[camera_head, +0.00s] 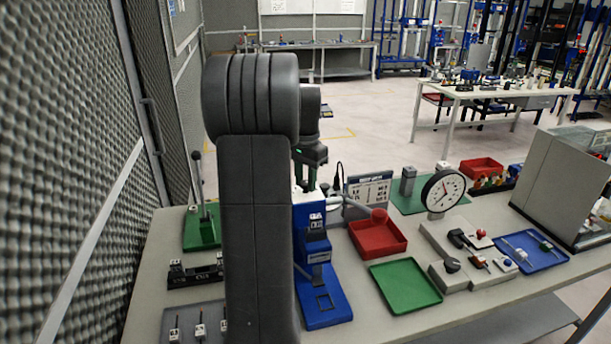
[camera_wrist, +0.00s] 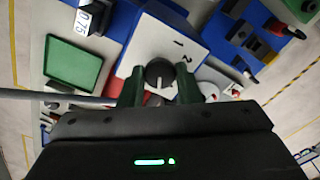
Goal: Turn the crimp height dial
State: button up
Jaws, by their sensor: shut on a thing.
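The crimp height dial (camera_wrist: 159,72) is a round dark knob with a pale pointer line, on the white top plate (camera_wrist: 160,42) of a blue press. The plate has printed numbers, 1 and 2 legible. My gripper (camera_wrist: 158,88) has its green fingers on either side of the dial, shut on it. In the head view the blue press (camera_head: 318,255) stands on the table, and my gripper (camera_head: 306,177) points down at its top. The dial is hidden there by the gripper and my arm.
A red tray (camera_head: 378,238) and a green tray (camera_head: 404,285) lie right of the press. A dial gauge (camera_head: 443,190) stands farther right. A lever on a green base (camera_head: 201,228) stands at the left, near the foam wall (camera_head: 75,150). A black fixture (camera_head: 195,272) is closer.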

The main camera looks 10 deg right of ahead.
aim_at(306, 182)
jog(key=n+p, duration=0.1)
jog(key=n, duration=0.3)
jog(key=shift+r+n+p, duration=0.1)
jog(key=shift+n+p, duration=0.25)
jog(key=shift+n, duration=0.05)
dwell(0.4)
jog(key=o, duration=1)
notch_tip(306, 182, up, 14)
jog(key=shift+f+b, duration=0.15)
jog(key=shift+b, duration=0.25)
notch_tip(306, 182, down, 14)
jog(key=shift+r+p, duration=0.1)
jog(key=shift+p, duration=0.35)
